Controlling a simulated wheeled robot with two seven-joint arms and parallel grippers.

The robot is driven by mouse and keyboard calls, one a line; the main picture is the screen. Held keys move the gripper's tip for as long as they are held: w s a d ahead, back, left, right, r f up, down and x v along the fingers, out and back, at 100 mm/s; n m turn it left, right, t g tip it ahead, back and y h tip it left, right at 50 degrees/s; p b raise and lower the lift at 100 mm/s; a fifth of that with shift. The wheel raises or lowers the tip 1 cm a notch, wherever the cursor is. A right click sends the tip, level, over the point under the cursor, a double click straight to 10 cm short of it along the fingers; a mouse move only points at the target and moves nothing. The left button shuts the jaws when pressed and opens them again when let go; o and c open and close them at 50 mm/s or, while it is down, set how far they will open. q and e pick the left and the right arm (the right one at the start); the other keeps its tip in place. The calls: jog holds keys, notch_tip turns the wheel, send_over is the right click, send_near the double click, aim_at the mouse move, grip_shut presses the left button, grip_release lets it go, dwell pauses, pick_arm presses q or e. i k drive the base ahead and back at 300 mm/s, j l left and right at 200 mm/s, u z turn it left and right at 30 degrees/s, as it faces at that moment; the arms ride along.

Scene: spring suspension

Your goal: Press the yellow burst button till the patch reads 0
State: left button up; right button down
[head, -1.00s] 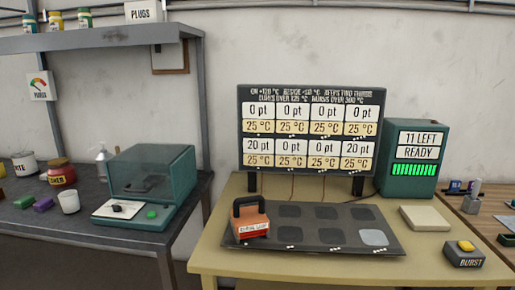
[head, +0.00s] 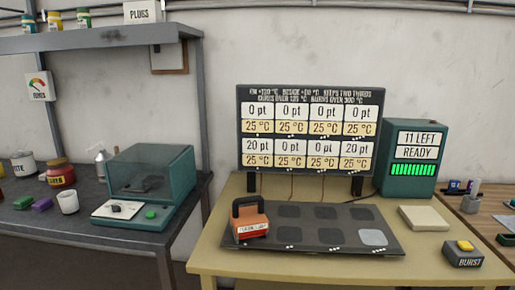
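The yellow button (head: 465,246) sits on top of a dark box labelled BURST at the right front of the tan table (head: 220,262). A black mat (head: 290,244) with several grey patches lies on the table; its front-right patch (head: 373,237) is lighter than the others. An orange block with a black handle (head: 249,222) stands at the mat's left front. The display board (head: 311,130) reads 20 pt at the lower left and lower right, and 0 pt in the other cells; all read 25 °C. The green box (head: 412,158) reads 11 LEFT, READY. Neither gripper shows.
A pale slab (head: 425,218) lies between the mat and the burst box. A teal clear-lidded case (head: 150,180) stands on the left dark bench with jars and small blocks. Another bench with small items adjoins at right.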

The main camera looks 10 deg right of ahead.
aim_at(465, 246)
jog(key=z, duration=1.6)
jog(key=i+j, duration=0.15)
jog(key=i, duration=0.45)
jog(key=i+j, duration=0.1)
jog(key=i, duration=0.45)
